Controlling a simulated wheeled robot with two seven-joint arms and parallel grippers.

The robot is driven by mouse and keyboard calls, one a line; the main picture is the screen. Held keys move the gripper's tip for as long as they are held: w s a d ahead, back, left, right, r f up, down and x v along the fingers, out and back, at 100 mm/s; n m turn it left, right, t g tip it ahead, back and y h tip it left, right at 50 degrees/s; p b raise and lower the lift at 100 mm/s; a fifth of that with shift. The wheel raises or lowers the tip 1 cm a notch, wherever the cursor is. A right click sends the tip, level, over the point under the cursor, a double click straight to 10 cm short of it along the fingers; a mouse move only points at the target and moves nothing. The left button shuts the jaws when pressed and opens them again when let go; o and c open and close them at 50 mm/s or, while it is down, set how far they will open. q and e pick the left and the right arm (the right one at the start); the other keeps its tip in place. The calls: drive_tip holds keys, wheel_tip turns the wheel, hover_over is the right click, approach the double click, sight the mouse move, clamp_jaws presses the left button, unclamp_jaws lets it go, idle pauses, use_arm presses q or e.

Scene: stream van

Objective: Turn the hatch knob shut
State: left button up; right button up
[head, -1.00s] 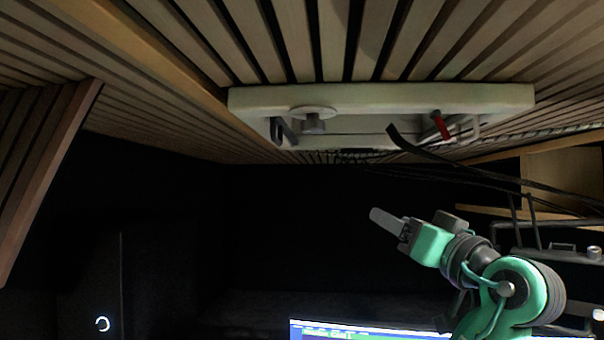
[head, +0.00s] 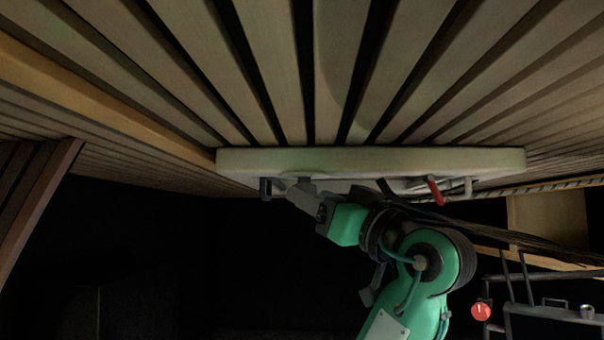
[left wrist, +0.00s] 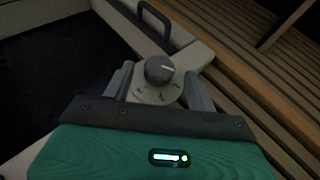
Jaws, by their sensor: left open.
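The hatch knob (left wrist: 159,69) is a dark grey round knob with a white line, on a pale round plate (left wrist: 155,94) with dark marks. In the left wrist view the line points toward the right. My left gripper (left wrist: 160,80) is open, one finger on each side of the knob, with gaps visible. In the head view the left gripper (head: 300,193) is at the knob (head: 306,184), under the pale hatch frame (head: 370,160) in the ceiling. The fingers partly cover the knob there. My right gripper is in neither view.
A dark handle (left wrist: 156,22) stands beyond the knob on the frame. A red lever (head: 435,190) hangs at the hatch's right part. Wooden slats (head: 340,70) line the ceiling close above. Dark cables and a rack (head: 545,312) are at the right.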

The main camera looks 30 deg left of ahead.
use_arm(q)
drive_tip(key=shift+p+x, duration=0.55)
drive_tip(key=shift+x, duration=0.7)
drive_tip(key=shift+w+a+r, duration=0.15)
drive_tip(key=shift+a+r, duration=0.15)
drive_tip(key=shift+a, duration=0.3)
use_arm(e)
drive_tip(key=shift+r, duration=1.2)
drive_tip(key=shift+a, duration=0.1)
use_arm(q)
drive_tip(key=shift+d, duration=0.1)
drive_tip(key=c, duration=1)
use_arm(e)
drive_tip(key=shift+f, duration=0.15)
